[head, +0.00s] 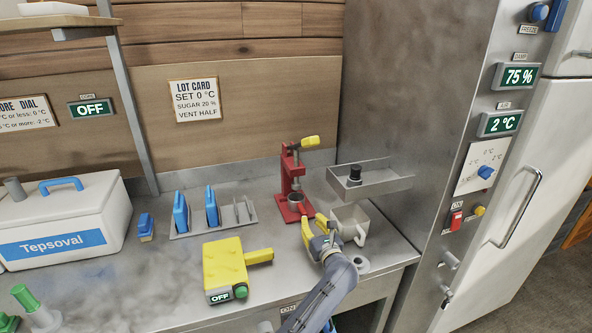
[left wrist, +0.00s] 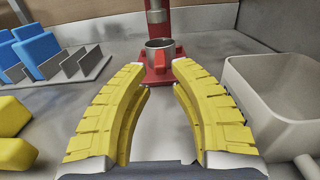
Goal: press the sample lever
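A red press (head: 288,178) stands on the counter near the back wall. Its lever has a yellow grip (head: 310,142) that sticks out to the right at the top, raised slightly. A small metal cup with a red handle (head: 295,200) sits at the press's base; in the left wrist view the cup (left wrist: 160,48) shows just beyond my fingertips. My left gripper (head: 314,227) is open and empty, low in front of the press base, below the lever. Its yellow fingers stand apart in the left wrist view (left wrist: 159,70). The lever's grip is outside the left wrist view. My right gripper is not in view.
A beige container (head: 352,226) stands close to the right of my left gripper, under a metal shelf (head: 372,184). A yellow device (head: 226,265) reading OFF is to the left. A rack (head: 240,222) with blue pieces stands behind it. A steel cabinet bounds the right.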

